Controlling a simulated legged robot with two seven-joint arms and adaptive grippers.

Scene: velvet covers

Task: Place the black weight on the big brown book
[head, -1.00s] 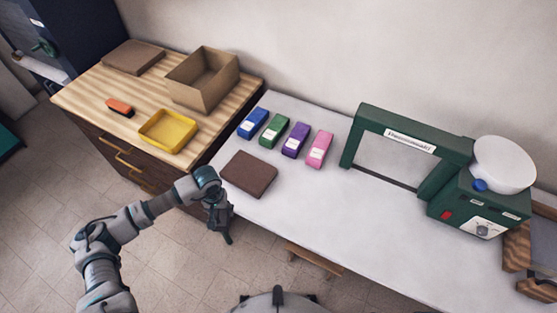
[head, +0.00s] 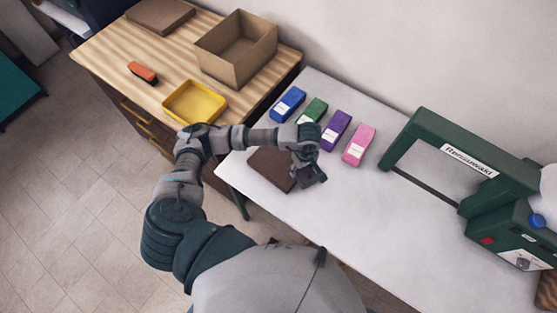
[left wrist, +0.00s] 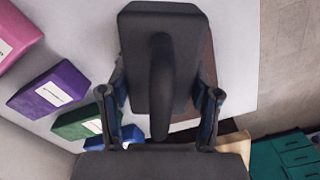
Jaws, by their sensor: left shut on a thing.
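My left gripper (head: 310,178) is over the white table, at the right side of a brown book (head: 268,170) and partly hiding it. In the left wrist view the fingers (left wrist: 160,115) are shut on the black weight (left wrist: 135,50), a dark block with a raised handle. The brown book (left wrist: 206,65) shows behind the weight there, mostly covered by it. I cannot tell whether the weight touches the book. Another flat brown book-like slab (head: 160,15) lies on the wooden cabinet. My right gripper is not in view.
Blue (head: 288,103), green (head: 313,111), purple (head: 335,130) and pink (head: 358,145) blocks lie behind the gripper. A green machine (head: 465,170) stands right. The cabinet holds a cardboard box (head: 235,62), yellow tray (head: 168,109) and orange-black brush (head: 143,72). The table's front right is clear.

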